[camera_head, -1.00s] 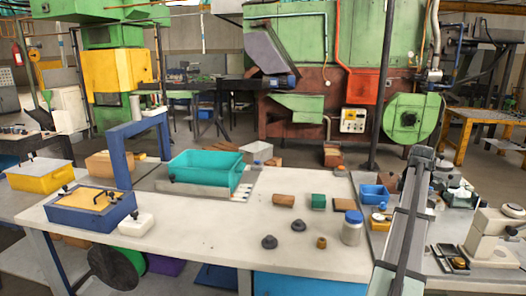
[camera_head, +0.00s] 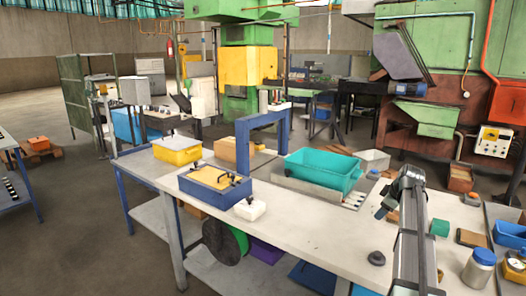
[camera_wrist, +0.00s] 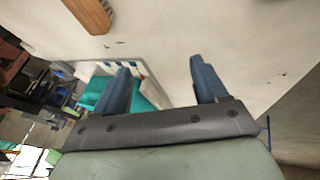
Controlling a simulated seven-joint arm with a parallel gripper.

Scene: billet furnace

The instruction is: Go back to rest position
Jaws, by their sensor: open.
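My gripper (camera_wrist: 160,78) shows in the wrist view with its two blue fingers spread apart and nothing between them. In the head view my arm rises at the lower right over the white workbench (camera_head: 310,225), and the fingers are hard to make out there. In the wrist view the bench top (camera_wrist: 170,35) fills the upper middle, with a teal bin (camera_wrist: 150,92) behind the fingers and a brown block (camera_wrist: 92,12) at the top left. The teal bin (camera_head: 325,172) stands on the bench left of my arm in the head view.
A blue box with a yellow lid (camera_head: 215,184), a white block (camera_head: 250,208) and a blue frame (camera_head: 243,150) stand on the left of the bench. A jar with a blue lid (camera_head: 479,270) and a dark knob (camera_head: 376,258) are near my arm. Open floor lies at left.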

